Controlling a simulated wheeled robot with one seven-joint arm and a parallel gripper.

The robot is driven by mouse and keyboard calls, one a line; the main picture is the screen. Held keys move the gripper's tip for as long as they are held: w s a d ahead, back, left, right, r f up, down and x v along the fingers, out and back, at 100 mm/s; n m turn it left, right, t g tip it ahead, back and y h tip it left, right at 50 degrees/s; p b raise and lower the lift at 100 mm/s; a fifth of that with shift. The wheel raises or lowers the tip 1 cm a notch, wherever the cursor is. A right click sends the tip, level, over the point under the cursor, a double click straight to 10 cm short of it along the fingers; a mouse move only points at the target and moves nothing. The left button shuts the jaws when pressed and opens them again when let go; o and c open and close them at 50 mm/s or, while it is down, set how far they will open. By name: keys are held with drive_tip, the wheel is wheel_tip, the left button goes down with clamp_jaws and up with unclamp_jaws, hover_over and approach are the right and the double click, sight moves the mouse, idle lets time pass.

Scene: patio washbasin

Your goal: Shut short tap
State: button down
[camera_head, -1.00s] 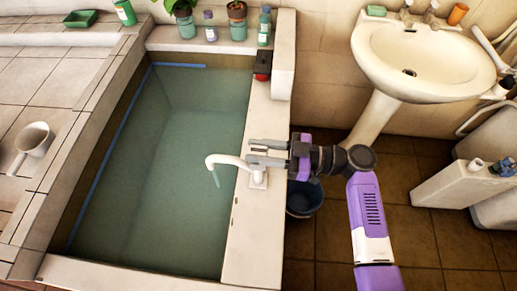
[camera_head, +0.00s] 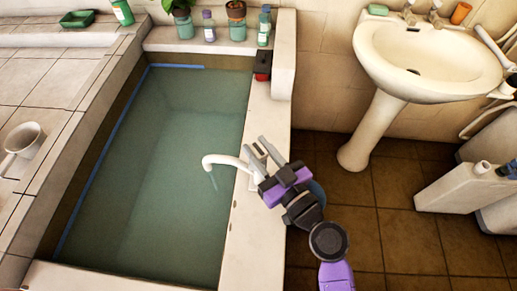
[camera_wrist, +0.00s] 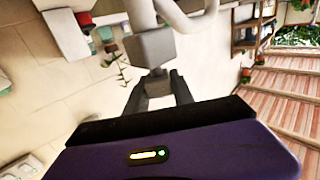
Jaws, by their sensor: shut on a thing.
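The short tap (camera_head: 222,160) is white with a curved spout. It stands on the pool's right rim and its spout points left over the water. A thin stream (camera_head: 213,181) runs from the spout. My gripper (camera_head: 254,144) reaches it from the lower right, with its grey fingers on either side of the tap's handle. In the wrist view the pale tap body (camera_wrist: 152,48) is straight ahead, and my gripper (camera_wrist: 158,80) is shut on the narrow handle below it. The exact contact is partly hidden by the fingers in the head view.
The water-filled pool (camera_head: 68,215) lies to the left. A white washbasin (camera_head: 430,80) on a pedestal stands at the upper right. A bucket (camera_head: 318,190) is partly hidden behind my gripper. Bottles (camera_head: 209,27) and potted plants line the back ledge.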

drive_tip(key=shift+a+r+m+t+h+p, duration=0.1)
drive_tip(key=shift+r+m+t+h+p, duration=0.05)
drive_tip(key=shift+m+t+h+p, duration=1.35)
drive_tip(key=m+h+p, duration=0.1)
drive_tip(key=h+p, duration=0.1)
drive_tip(key=p, duration=0.2)
drive_tip(key=shift+r+h, duration=0.1)
drive_tip(key=shift+h, duration=0.3)
drive_tip(key=m+h+p, duration=0.1)
drive_tip(key=p, duration=0.1)
drive_tip(key=shift+d+p, duration=0.2)
drive_tip(key=shift+p, duration=0.1)
drive_tip(key=m+h+p, duration=0.2)
drive_tip(key=h+p, duration=0.1)
drive_tip(key=h, duration=0.1)
drive_tip(key=shift+f+t, duration=0.2)
drive_tip(key=shift+t, duration=0.2)
drive_tip(key=shift+f+m+h+p, duration=0.1)
drive_tip(key=shift+m+h+p, duration=0.35)
drive_tip(key=shift+m+h, duration=0.15)
drive_tip(key=c, duration=1.1)
unclamp_jaws()
drive_tip(key=shift+a, duration=0.1)
drive_tip(key=shift+s, duration=0.1)
